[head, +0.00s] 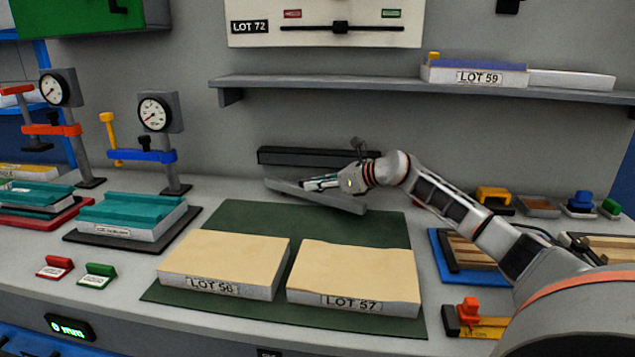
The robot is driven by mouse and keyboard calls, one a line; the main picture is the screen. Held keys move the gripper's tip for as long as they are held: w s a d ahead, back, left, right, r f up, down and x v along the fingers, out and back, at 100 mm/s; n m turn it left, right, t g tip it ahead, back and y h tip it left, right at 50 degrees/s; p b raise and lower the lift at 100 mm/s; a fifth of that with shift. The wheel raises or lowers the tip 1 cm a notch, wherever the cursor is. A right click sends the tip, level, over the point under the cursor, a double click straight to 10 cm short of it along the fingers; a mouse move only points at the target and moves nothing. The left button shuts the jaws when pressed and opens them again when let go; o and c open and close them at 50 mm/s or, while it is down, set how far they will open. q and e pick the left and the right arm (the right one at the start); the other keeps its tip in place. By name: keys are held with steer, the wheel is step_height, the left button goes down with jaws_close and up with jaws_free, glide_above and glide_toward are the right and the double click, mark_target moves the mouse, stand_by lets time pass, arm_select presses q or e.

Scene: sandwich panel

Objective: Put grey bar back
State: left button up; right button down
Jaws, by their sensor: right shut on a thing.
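The grey bar (338,201) is a long flat strip, tilted in the picture with its left end higher than its right. My right gripper (312,184) reaches in from the right and is shut on the bar. The bar shows in front of the dark wall-side rail (290,156), above the back part of the green mat (235,215). I cannot tell whether the bar touches the mat or bench. My left gripper is not in view.
Two tan-topped panels, LOT 56 (226,263) and LOT 57 (352,273), lie on the mat. Gauge stands (164,145) and teal blocks (128,214) are at left. A wall shelf (290,84) runs above. Trays (445,270) sit right, under my arm.

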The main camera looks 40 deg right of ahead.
steer(key=shift+w+d+r+b, duration=0.2)
steer(key=shift+w+d+b, duration=0.1)
steer(key=shift+w+d, duration=0.65)
steer(key=w+d, duration=0.1)
steer(key=w+d+b, duration=0.1)
steer(key=shift+w+d+f, duration=0.1)
steer(key=shift+d+f, duration=0.05)
steer(key=shift+d, duration=0.15)
steer(key=shift+f, duration=0.45)
steer(key=shift+f, duration=0.1)
steer(key=c, duration=2.3)
jaws_free()
steer(key=shift+f, duration=0.3)
steer(key=o, duration=0.3)
steer(key=shift+o, duration=0.2)
steer(key=shift+r, duration=0.15)
